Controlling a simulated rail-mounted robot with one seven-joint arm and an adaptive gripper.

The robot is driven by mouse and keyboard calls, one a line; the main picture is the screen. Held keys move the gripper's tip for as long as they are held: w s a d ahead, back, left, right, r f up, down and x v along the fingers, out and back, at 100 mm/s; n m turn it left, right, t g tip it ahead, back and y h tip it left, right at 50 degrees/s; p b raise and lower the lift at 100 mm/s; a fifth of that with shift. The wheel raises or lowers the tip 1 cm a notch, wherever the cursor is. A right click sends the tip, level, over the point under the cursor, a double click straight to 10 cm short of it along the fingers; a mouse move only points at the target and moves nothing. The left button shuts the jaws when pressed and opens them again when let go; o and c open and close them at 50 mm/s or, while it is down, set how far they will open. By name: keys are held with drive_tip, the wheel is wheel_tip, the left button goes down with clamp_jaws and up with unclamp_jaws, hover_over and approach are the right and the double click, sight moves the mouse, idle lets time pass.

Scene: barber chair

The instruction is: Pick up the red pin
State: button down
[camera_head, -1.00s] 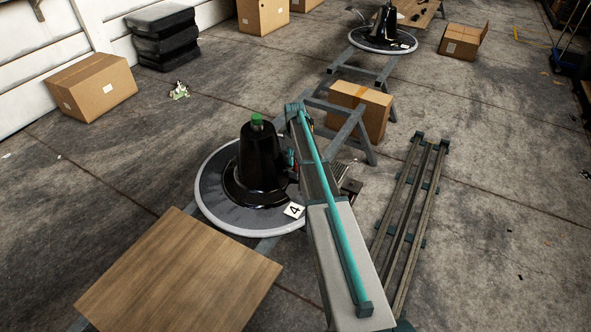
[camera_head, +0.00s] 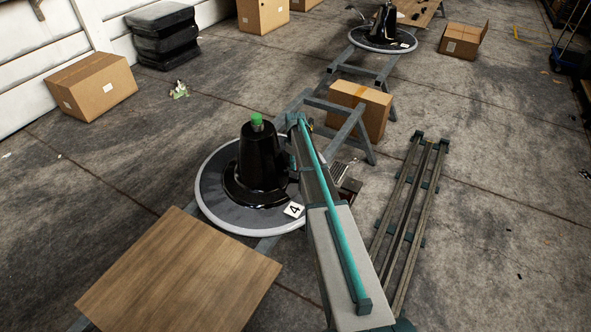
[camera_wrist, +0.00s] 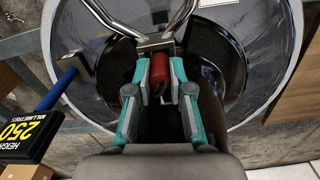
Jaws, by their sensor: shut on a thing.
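The red pin (camera_wrist: 159,69) shows in the wrist view as a small red cylinder, next to bent metal bars. My gripper (camera_wrist: 159,80) has its two teal and grey fingers closed on the pin's sides. The pin's lower part is partly hidden between the fingers. In the head view my arm hides the gripper and I cannot make out the pin. The black chair base (camera_head: 262,170) with a green top (camera_head: 257,120) stands on a round grey disc (camera_head: 213,205), left of my arm.
A wooden board (camera_head: 180,270) lies at the front left. A cardboard box (camera_head: 360,108) stands behind a grey trestle (camera_head: 347,135). A long rail frame (camera_head: 410,225) lies on the right. In the wrist view a height sign (camera_wrist: 25,135) and blue-handled tool (camera_wrist: 58,88) are at the left.

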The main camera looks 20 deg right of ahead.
wheel_tip(320, 180, up, 18)
drive_tip(key=p, duration=0.4)
drive_tip(key=shift+r, duration=0.25)
idle(0.8)
drive_tip(key=shift+f, duration=0.1)
